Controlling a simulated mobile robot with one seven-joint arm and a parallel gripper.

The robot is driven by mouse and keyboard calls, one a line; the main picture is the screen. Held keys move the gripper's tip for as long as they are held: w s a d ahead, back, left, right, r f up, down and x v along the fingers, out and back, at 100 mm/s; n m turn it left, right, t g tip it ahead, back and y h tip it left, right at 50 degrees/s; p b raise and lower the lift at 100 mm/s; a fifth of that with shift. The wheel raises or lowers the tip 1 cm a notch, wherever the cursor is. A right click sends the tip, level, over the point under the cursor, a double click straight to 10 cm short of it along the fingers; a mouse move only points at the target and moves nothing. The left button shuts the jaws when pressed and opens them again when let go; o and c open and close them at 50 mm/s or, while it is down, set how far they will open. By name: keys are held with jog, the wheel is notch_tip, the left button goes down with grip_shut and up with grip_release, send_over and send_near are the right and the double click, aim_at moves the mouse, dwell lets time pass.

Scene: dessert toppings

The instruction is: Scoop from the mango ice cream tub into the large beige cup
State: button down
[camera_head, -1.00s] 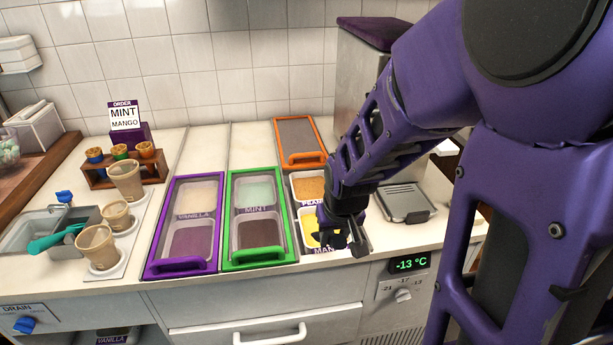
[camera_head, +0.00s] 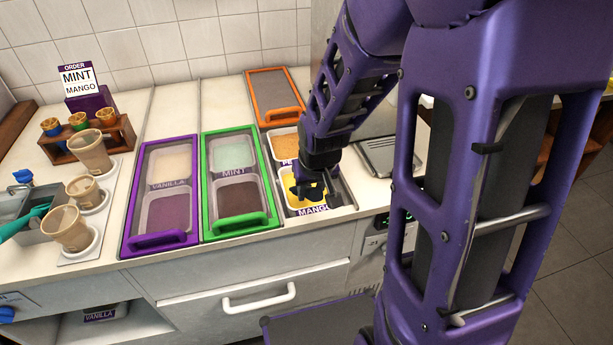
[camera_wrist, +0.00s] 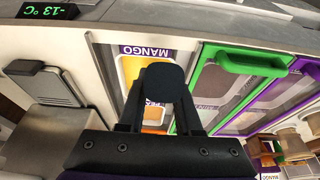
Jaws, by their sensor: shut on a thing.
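The mango tub (camera_head: 288,203) holds yellow ice cream and sits at the front of the open right-hand well. My gripper (camera_head: 312,196) is over the tub's right side and hides part of it; I cannot tell whether it touches the ice cream. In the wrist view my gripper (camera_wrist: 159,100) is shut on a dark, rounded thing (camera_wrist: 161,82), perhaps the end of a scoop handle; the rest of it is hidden. The large beige cup (camera_head: 91,154) stands upright at the back of the row of three cups at the left.
Two smaller beige cups (camera_head: 83,191) (camera_head: 66,230) stand in front of the large one. A teal scoop (camera_head: 30,218) rests in the sink. Purple-framed (camera_head: 160,241) and green-framed (camera_head: 238,222) covers lie between cups and mango. An orange-framed lid (camera_head: 283,116) lies behind.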

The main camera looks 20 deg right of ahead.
jog(key=shift+f+b, duration=1.05)
jog(key=shift+f, duration=0.95)
jog(key=shift+b+x, duration=1)
jog(key=shift+x, duration=0.4)
jog(key=shift+w+r, duration=0.25)
jog(key=shift+w, duration=0.2)
jog(key=shift+w+p, duration=0.45)
jog(key=shift+w, duration=3.15)
jog(key=shift+s+f+b, duration=0.1)
jog(key=shift+f+b, duration=0.15)
jog(key=shift+b, duration=0.3)
jog(key=shift+s+t+b, duration=0.25)
jog(key=shift+t+b, duration=0.25)
jog(key=shift+b, duration=0.4)
